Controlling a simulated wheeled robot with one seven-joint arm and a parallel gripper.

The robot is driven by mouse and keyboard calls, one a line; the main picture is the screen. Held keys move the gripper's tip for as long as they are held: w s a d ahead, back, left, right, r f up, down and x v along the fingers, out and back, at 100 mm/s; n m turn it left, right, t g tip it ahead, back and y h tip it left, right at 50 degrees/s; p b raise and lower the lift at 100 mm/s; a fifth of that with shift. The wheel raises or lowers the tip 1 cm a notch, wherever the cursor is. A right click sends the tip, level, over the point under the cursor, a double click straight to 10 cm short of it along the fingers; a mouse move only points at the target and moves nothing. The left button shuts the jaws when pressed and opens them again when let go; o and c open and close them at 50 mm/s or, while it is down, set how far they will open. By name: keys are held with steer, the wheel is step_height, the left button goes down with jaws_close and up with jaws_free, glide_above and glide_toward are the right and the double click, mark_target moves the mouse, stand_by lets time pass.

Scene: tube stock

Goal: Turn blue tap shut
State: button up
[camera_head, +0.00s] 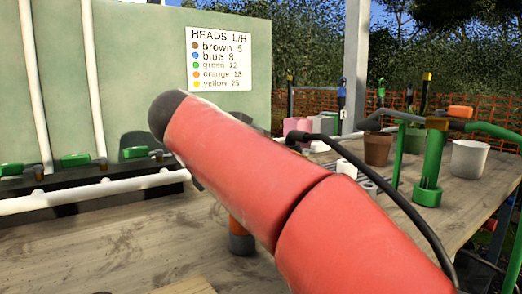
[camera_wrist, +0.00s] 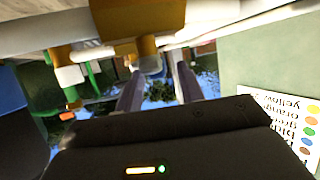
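I cannot make out a blue tap handle for certain in either view. In the wrist view, which is upside down, my gripper (camera_wrist: 158,88) has its two grey fingers apart with a gap between them. A brass-coloured fitting (camera_wrist: 148,56) on the pipework shows at the far end of that gap; I cannot tell whether the fingers touch it. A dark blue shape (camera_wrist: 10,95) stands at the left edge, too cropped to identify. In the head view my red arm hides my gripper and part of the pipe. Green tap handles (camera_head: 76,160) show on the pipework at left.
A white pipe (camera_head: 95,193) runs along the wooden bench (camera_head: 110,250) below a green panel with a heads list sign (camera_head: 220,58). Green pipework (camera_head: 428,185), a brown pot (camera_head: 378,149) and a white pot (camera_head: 468,158) stand at right.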

steer(key=shift+w+d+f, duration=0.15)
steer(key=shift+w+d, duration=0.05)
steer(key=shift+w, duration=0.1)
jaws_close()
